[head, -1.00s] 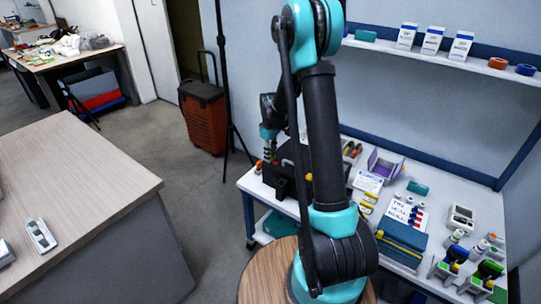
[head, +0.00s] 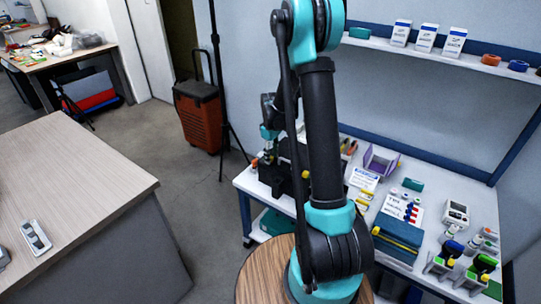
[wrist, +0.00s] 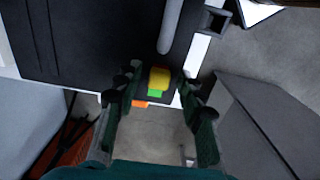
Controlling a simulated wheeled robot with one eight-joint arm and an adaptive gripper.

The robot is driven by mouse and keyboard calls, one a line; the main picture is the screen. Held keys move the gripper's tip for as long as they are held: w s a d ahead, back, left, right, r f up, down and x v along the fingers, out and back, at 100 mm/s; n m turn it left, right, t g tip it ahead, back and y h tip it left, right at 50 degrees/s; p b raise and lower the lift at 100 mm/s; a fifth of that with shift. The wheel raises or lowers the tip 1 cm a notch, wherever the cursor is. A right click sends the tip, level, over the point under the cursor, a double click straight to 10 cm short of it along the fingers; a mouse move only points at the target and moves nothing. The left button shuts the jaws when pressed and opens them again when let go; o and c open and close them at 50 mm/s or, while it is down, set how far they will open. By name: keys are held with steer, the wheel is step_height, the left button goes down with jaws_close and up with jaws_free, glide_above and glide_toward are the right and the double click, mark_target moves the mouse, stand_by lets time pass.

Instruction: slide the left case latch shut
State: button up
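The black case (head: 276,180) stands at the left end of the workbench, partly hidden behind my arm. In the wrist view its dark top (wrist: 85,40) fills the upper left. A yellow latch piece (wrist: 159,77) shows at the case's edge, with a green patch (wrist: 155,93) and an orange patch (wrist: 140,103) just below it. My gripper (wrist: 156,80) is open, with one finger on each side of the yellow piece and a visible gap to both. I cannot tell whether the fingertips are above it or level with it. In the head view the gripper's fingers are too small to make out.
The workbench (head: 437,232) holds a purple holder (head: 381,161), a blue box (head: 398,238), a white meter (head: 456,213) and several small parts. A grey rod-like bar (wrist: 170,27) lies over the case top. An orange wheeled case (head: 199,118) and a tripod stand left of the bench.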

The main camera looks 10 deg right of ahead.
mark_target(272, 158)
steer(key=shift+r, duration=0.1)
step_height(272, 158, up, 12)
stand_by(0.7)
steer(key=s+d+f+m+t, duration=0.1)
steer(key=s+m, duration=0.3)
steer(key=s, duration=1)
steer(key=s+d+f+m+t, duration=0.1)
steer(key=s+m, duration=0.4)
steer(key=s, duration=0.9)
steer(key=shift+f+t, duration=0.8)
steer(key=shift+t, duration=0.3)
steer(key=shift+s+d, duration=0.1)
